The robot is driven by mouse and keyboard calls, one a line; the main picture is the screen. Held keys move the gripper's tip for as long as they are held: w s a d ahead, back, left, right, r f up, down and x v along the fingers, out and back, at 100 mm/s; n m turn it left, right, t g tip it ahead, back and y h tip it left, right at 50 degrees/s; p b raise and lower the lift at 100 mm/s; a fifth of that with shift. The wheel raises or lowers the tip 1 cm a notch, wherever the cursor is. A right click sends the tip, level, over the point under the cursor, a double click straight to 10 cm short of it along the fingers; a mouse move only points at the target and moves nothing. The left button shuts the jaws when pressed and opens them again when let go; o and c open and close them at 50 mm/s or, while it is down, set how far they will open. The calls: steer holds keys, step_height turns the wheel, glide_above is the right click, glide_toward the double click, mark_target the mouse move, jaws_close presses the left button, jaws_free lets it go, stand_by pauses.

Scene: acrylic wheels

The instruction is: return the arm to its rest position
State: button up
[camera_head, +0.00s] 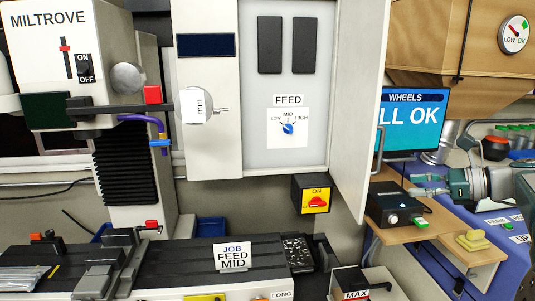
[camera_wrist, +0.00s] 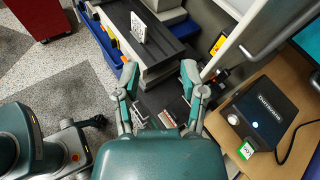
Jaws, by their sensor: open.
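My gripper (camera_head: 418,185) is at the right of the head view, in front of the wooden side shelf and below the monitor. Its fingers point left, stand apart and hold nothing. In the wrist view my gripper (camera_wrist: 159,75) shows two spread fingers with an empty gap. Beyond them are the machine bed and the white job card (camera_wrist: 139,27). My arm reaches in from the right edge of the head view. The feed knob (camera_head: 288,128) is blue and sits on the panel, clear of my gripper. The job card (camera_head: 233,257) reads "JOB FEED MID".
An open cabinet door (camera_head: 361,110) stands left of my gripper. A black box (camera_head: 394,208) with a green tag sits on the shelf close below it. The monitor (camera_head: 415,118) and a brown hood (camera_head: 455,50) are above. A red switch (camera_head: 317,201) is on the machine.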

steer(key=s+a+f+n+g+h, duration=0.2)
steer(key=s+a+f+n+h, duration=0.15)
steer(key=s+a+n, duration=0.35)
steer(key=s+a+f+n+g+h, duration=0.1)
steer(key=s+a+f+n+h, duration=0.15)
steer(key=s+a+f, duration=0.4)
steer(key=s+a+f+n+h, duration=0.1)
steer(key=s+f+n+h, duration=0.2)
steer(key=s+n, duration=0.3)
steer(key=s+a+f+n+t+h, duration=0.1)
steer(key=s+a+f+n+h, duration=0.1)
steer(key=s+n, duration=0.4)
step_height(320, 180, down, 2)
steer(key=shift+h, duration=0.8)
